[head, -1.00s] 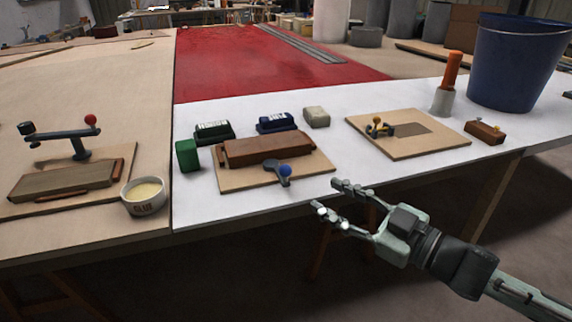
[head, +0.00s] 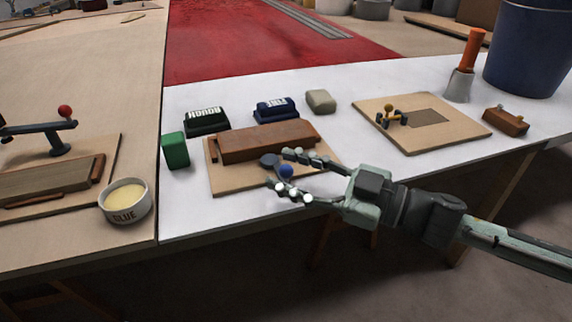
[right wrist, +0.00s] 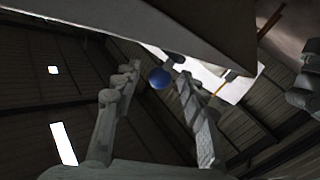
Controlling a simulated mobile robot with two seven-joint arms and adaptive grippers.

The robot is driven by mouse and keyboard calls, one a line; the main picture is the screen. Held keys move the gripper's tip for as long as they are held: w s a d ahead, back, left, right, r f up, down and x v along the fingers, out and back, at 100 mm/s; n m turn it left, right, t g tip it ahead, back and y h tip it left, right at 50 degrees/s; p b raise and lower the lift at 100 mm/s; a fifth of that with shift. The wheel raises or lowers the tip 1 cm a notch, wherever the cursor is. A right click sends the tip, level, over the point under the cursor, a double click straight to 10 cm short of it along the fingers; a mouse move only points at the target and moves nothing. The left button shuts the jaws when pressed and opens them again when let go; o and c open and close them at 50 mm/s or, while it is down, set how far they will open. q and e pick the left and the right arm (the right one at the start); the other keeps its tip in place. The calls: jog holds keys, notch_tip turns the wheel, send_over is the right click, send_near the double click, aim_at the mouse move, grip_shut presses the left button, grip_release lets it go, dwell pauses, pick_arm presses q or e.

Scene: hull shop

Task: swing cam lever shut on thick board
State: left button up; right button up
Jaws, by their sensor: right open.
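The cam lever with a blue ball knob (head: 286,171) sits at the front of a light wooden base board (head: 228,182). Its dark pivot end (head: 268,160) is close to the front of a thick brown board (head: 262,144) on that base. My right gripper (head: 288,172) is open, with one finger on the far side of the blue knob and the other on the near side. The right wrist view shows the blue knob (right wrist: 160,78) between the open fingertips. Contact with the knob cannot be told. My left gripper is out of view.
A green block (head: 174,150), a dark green brush-like block (head: 206,121), a blue one (head: 275,110) and a beige block (head: 320,101) surround the base. A glue pot (head: 126,202) and a red-knobbed clamp (head: 60,135) are at left. Another fixture (head: 465,129) is at right.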

jog(key=shift+w+a, duration=0.25)
jog(key=shift+a, duration=0.15)
jog(key=shift+c, duration=0.5)
grip_shut()
